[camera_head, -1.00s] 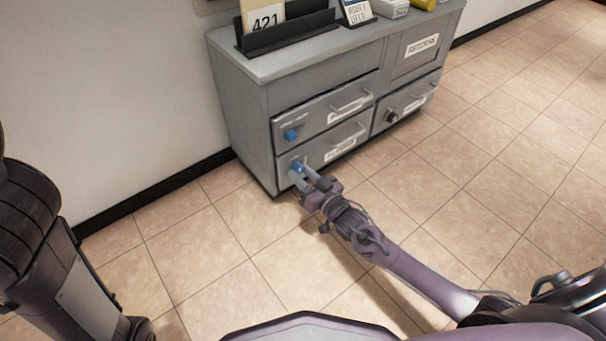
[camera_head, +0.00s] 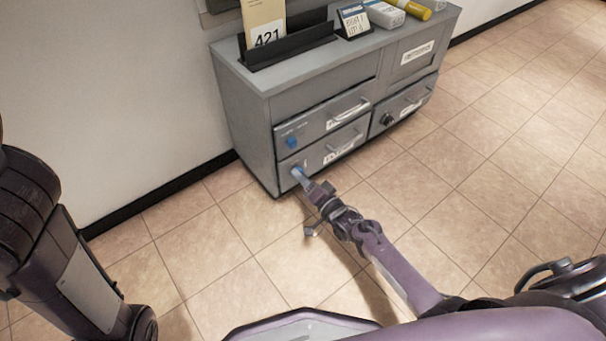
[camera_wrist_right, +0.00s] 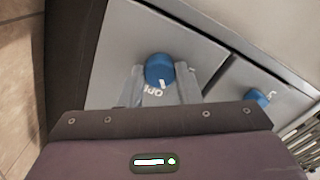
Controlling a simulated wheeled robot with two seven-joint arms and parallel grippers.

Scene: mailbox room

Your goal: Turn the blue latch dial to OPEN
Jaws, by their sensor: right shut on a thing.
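Two blue dials show on the left ends of two stacked drawers of the grey cabinet. The upper dial (camera_head: 292,142) is free. The lower dial (camera_head: 297,171) is at the fingertips of my right gripper (camera_head: 303,179). In the right wrist view this blue dial (camera_wrist_right: 158,70) sits between the two grey fingers, which are shut on it. A white mark on its face points down towards partly hidden lettering, seemingly "OPEN" (camera_wrist_right: 153,91). The other blue dial (camera_wrist_right: 257,97) shows to the right. My left arm is at the left edge; its gripper cannot be made out.
The grey cabinet (camera_head: 245,130) stands against the wall. Its drawers have bar handles, and a black knob (camera_head: 387,119) is on the right drawer. The tiled floor in front is clear.

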